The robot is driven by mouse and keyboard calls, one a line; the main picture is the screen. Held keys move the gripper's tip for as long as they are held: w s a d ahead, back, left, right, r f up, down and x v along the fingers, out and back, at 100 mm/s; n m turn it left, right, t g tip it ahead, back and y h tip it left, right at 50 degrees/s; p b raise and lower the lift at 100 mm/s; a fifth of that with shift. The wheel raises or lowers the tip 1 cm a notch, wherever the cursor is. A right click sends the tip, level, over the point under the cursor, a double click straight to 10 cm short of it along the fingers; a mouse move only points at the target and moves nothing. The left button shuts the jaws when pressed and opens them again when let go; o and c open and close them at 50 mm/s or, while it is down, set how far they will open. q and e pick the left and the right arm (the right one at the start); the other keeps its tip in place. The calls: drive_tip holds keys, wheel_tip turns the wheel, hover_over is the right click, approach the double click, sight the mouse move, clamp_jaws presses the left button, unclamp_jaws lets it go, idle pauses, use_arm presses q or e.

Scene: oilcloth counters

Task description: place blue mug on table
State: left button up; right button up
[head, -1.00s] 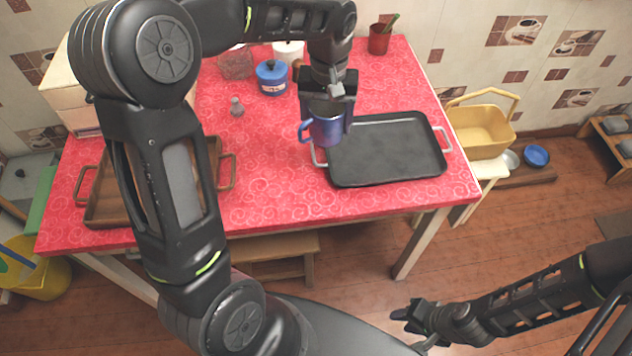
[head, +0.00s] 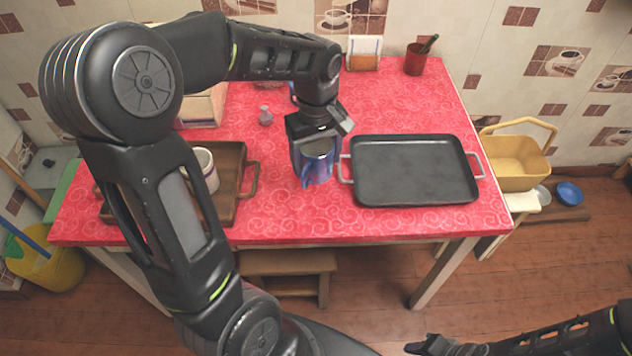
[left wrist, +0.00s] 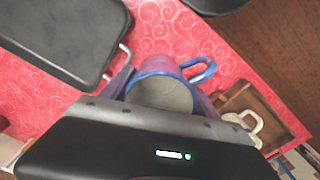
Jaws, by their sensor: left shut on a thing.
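The blue mug (head: 318,163) is upright in my left gripper (head: 312,148), between the wooden tray and the black tray in the head view. In the left wrist view the mug (left wrist: 160,68) sits between the fingers of the left gripper (left wrist: 165,90), its handle to the upper right. The mug is at or just above the red tabletop (head: 290,205); I cannot tell if it touches. My right gripper (head: 425,346) is low at the bottom edge of the head view, away from the table, and its jaws are unclear.
A black tray (head: 415,170) lies to the right of the mug. A wooden tray (head: 232,170) with a white mug (head: 207,168) lies to the left. Bare cloth lies in front of the mug.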

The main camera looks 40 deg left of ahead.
sight(316, 169)
use_arm(q)
drive_tip(key=shift+f, duration=1.7)
drive_tip(key=shift+f, duration=1.9)
drive_tip(key=shift+f, duration=0.25)
drive_tip(key=o, duration=1.4)
drive_tip(key=shift+r, duration=0.1)
drive_tip(key=shift+o, duration=0.2)
drive_tip(key=shift+r, duration=0.1)
wheel_tip(316, 169, up, 12)
drive_tip(key=shift+r, duration=0.1)
